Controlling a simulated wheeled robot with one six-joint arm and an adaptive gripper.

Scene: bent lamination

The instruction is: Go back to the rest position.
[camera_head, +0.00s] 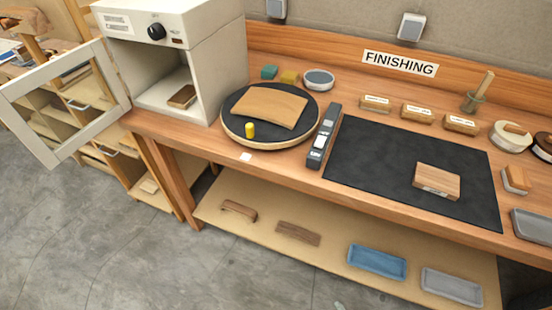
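My gripper and arm do not show in the head view. A bent wooden panel (267,107) lies on a round black turntable (237,130) with a pale rim, on the wooden bench. A white box-shaped oven (187,60) stands at the bench's left end. Its glazed door (62,152) hangs wide open to the left. A small brown wooden block (182,96) lies inside it.
A black mat (370,160) holds a wooden block (437,181). A grey-black bar (324,137) lies left of it. Labelled blocks (418,113), a brush in a holder (476,96) and tins (510,137) line the back. The lower shelf (330,250) holds wood pieces and trays. Grey floor (120,255) is clear in front.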

